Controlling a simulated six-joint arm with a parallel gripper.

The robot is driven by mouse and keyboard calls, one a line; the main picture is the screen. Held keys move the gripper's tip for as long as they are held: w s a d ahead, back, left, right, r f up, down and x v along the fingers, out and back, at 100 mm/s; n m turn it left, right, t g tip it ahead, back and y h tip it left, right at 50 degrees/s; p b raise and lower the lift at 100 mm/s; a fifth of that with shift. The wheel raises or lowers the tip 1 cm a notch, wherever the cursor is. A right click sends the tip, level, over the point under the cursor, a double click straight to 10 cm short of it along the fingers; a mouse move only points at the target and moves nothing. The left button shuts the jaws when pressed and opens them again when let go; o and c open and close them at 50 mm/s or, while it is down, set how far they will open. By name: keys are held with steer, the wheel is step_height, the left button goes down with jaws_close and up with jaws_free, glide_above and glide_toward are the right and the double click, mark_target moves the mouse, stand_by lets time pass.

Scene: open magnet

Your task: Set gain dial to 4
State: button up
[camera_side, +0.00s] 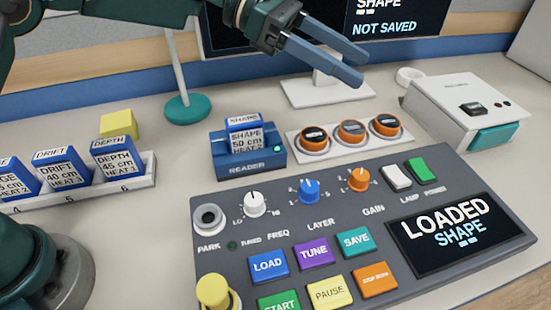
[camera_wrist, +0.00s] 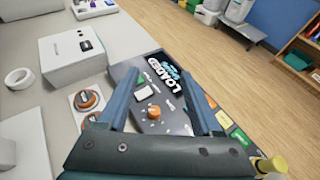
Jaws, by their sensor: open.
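The gain dial (camera_side: 359,180) is an orange knob with a pale mark on the dark control panel (camera_side: 330,222), right of the blue layer dial (camera_side: 309,190). Its number setting is too small to read. In the wrist view the orange gain dial (camera_wrist: 154,112) shows between my fingers, lower down on the panel. My gripper (camera_side: 350,54) is open and empty, raised above and behind the panel, in front of the monitor. Its two blue fingers also show in the wrist view (camera_wrist: 160,83). Nothing touches the dial.
The white freq dial (camera_side: 254,204), lamp switch (camera_side: 396,177) and green power switch (camera_side: 422,170) share the dial row. The panel screen (camera_side: 458,231) reads "LOADED SHAPE". A tray of orange-ringed discs (camera_side: 351,133), the blue reader (camera_side: 249,158) and a white box (camera_side: 466,108) stand behind.

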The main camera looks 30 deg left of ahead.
steer(key=s+f+n+t+y, duration=0.1)
steer(key=s+f+n+y, duration=0.1)
steer(key=n, duration=0.9)
steer(key=s+f+n+t+y, duration=0.1)
steer(key=f+n+y, duration=0.3)
steer(key=n, duration=0.7)
steer(key=s+f+n+t+y, duration=0.1)
steer(key=s+f+n+y, duration=0.2)
steer(key=n+y, duration=0.3)
steer(key=shift+s+d+f+n, duration=0.1)
steer(key=shift+d+f+n, duration=0.05)
steer(key=shift+n, duration=1.2)
steer(key=shift+s+d+f+n, duration=0.1)
steer(key=shift+d+n, duration=0.05)
steer(key=shift+n, duration=1.2)
steer(key=w+d+r+m+t+h, duration=0.15)
steer(key=r+m+t, duration=0.3)
steer(key=m, duration=0.55)
steer(key=w+d+r+m+t, duration=0.1)
steer(key=d+r+m+t, duration=0.3)
steer(key=m, duration=0.6)
glide_toward(360, 176)
steer(key=shift+g, duration=0.35)
steer(key=x, duration=0.5)
steer(key=shift+w+r, duration=0.25)
steer(key=shift+r, duration=0.1)
steer(key=shift+w+f, duration=0.3)
steer(key=shift+w, duration=0.1)
steer(key=shift+x, duration=2.2)
